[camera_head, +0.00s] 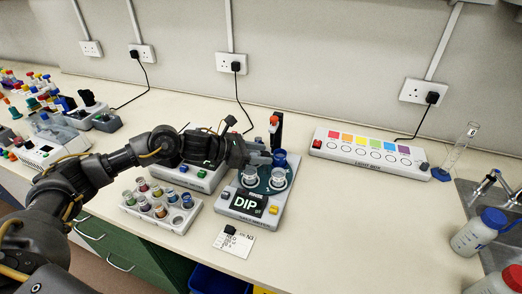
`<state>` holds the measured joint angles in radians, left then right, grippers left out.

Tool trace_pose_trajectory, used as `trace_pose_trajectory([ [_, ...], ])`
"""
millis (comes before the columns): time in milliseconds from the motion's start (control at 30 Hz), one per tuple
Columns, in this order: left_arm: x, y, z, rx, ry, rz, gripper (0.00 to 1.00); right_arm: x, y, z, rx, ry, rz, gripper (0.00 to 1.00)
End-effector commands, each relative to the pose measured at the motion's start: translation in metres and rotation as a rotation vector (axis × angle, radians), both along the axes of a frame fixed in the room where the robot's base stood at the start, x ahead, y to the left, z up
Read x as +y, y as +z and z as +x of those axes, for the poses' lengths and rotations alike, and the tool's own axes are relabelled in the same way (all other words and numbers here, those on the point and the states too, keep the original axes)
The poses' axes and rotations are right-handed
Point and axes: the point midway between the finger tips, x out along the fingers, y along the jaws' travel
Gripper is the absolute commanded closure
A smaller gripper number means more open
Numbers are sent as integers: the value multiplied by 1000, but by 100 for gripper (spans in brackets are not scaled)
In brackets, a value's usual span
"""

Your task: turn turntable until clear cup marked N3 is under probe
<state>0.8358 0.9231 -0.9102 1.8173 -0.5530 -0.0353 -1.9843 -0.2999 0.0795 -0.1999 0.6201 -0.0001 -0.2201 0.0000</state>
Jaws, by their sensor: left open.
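The turntable (264,186) is a dark disc on a grey device with a screen (248,203) reading DIP. Two clear cups stand on its near side, one at left (250,176) and one at right (277,178). A blue cup (280,157) stands at its far side. I cannot read marks on the cups. An upright dark post with an orange top (274,122) rises behind the disc; the probe tip is not clear to see. My left gripper (262,159) is open at the disc's far left edge, close to the blue cup; contact cannot be told. My right gripper is out of view.
A card marked N3 (234,241) lies in front of the device. A rack of coloured vials (161,206) stands left, partly beside my arm. A light box (370,153) stands right, with a sink and bottles (477,231) beyond. The bench between is clear.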

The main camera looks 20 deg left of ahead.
Motion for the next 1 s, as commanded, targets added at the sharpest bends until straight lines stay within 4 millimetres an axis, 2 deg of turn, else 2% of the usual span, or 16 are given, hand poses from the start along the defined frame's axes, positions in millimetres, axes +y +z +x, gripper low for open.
trace_pose_trajectory([
  [333, -3, -2, 3, 1, 0, 1, 52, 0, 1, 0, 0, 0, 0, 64],
  [700, -3, -2, 2, 0, 0, 0, 99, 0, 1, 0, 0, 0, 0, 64],
  [1000, -2, -3, 2, 1, -3, 1, 100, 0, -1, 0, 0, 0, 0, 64],
])
